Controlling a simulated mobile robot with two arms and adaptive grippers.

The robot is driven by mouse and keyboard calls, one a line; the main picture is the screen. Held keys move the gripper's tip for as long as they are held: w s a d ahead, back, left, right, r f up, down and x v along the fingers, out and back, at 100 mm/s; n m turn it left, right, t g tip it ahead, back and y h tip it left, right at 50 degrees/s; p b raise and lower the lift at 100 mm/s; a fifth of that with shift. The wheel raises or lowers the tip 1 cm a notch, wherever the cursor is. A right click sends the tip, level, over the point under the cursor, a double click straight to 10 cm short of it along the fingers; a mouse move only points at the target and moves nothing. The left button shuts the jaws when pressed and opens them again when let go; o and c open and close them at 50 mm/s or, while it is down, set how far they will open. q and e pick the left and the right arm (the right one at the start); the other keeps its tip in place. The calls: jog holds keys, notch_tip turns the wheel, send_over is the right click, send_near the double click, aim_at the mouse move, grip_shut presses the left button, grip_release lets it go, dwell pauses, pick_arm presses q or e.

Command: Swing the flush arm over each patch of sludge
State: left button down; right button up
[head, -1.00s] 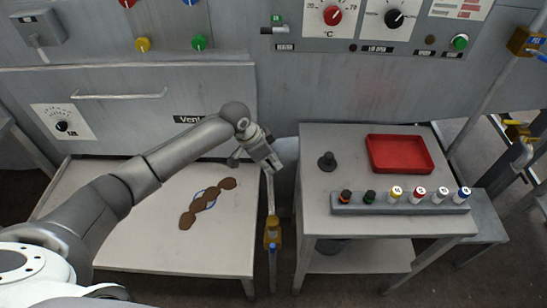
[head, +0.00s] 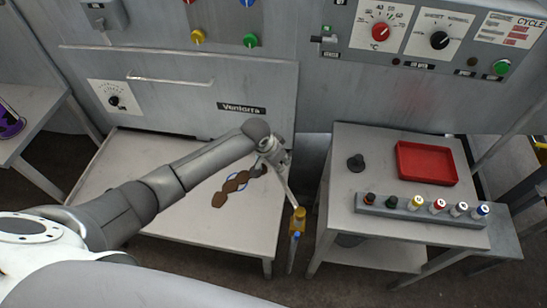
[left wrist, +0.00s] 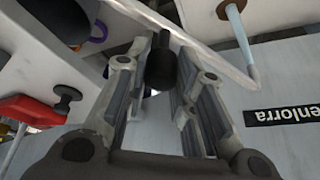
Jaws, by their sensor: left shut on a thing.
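Several brown sludge patches (head: 231,187) lie in a slanting row on the left bench, with a blue outline showing around the middle ones. My left gripper (head: 276,158) is near the upper right end of the row. In the left wrist view its fingers (left wrist: 160,85) are shut on a dark knob (left wrist: 160,66). This seems to be the handle of the flush arm (head: 292,192), a thin pale pipe that slants down to a brass fitting (head: 298,220) at the bench's right edge. The gripper hides part of the pipe. My right gripper is out of view.
A right-hand table (head: 345,222) holds a red tray (head: 447,180), a black peg (head: 356,163) and a grey rack (head: 375,211) of several small bottles. A gap separates it from the left bench (head: 130,165). The panelled machine (head: 200,75) stands behind.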

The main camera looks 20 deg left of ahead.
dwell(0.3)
pick_arm(q)
jog(key=c, duration=1.2)
grip_release()
jog(key=shift+c, duration=0.2)
jog(key=shift+r, duration=0.15)
jog(key=v, duration=1.2)
